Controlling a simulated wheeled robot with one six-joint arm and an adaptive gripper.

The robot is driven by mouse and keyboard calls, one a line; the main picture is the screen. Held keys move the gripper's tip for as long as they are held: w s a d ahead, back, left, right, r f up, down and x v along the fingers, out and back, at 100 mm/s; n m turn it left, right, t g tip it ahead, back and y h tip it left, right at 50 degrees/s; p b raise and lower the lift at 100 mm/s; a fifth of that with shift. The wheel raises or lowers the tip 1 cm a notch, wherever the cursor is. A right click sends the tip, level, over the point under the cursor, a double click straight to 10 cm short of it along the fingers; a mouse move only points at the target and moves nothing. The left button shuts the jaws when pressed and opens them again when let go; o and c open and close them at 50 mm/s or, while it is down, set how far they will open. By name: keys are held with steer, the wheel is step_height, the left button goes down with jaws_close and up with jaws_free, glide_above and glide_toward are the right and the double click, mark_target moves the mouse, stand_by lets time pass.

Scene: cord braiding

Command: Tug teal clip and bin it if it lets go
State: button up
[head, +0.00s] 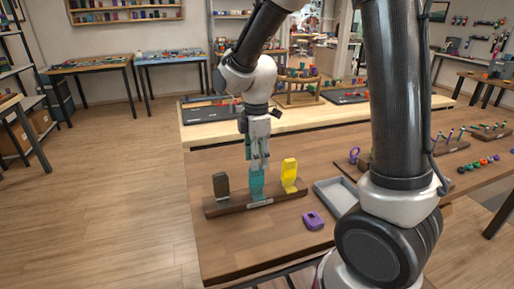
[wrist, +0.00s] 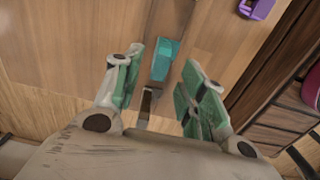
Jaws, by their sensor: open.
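The teal clip (head: 257,184) stands upright in the middle of a dark wooden rail (head: 231,209) on the table. My gripper (head: 259,163) points down right over it, with the fingertips at about the clip's top. In the wrist view the teal clip (wrist: 165,60) shows in the gap between the spread green-padded fingers of my gripper (wrist: 164,62). The gripper is open, with room between each finger and the clip; whether either finger touches it I cannot tell.
A dark grey-brown clip (head: 221,186) and a yellow clip (head: 289,175) stand in the rail on either side. A purple clip (head: 313,220) lies on the table to the right, in front of a grey tray (head: 322,187). Bare table lies in front of the rail.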

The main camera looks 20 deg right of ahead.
mark_target(257, 175)
steer(key=shift+f, duration=2.2)
steer(key=c, duration=0.8)
jaws_close()
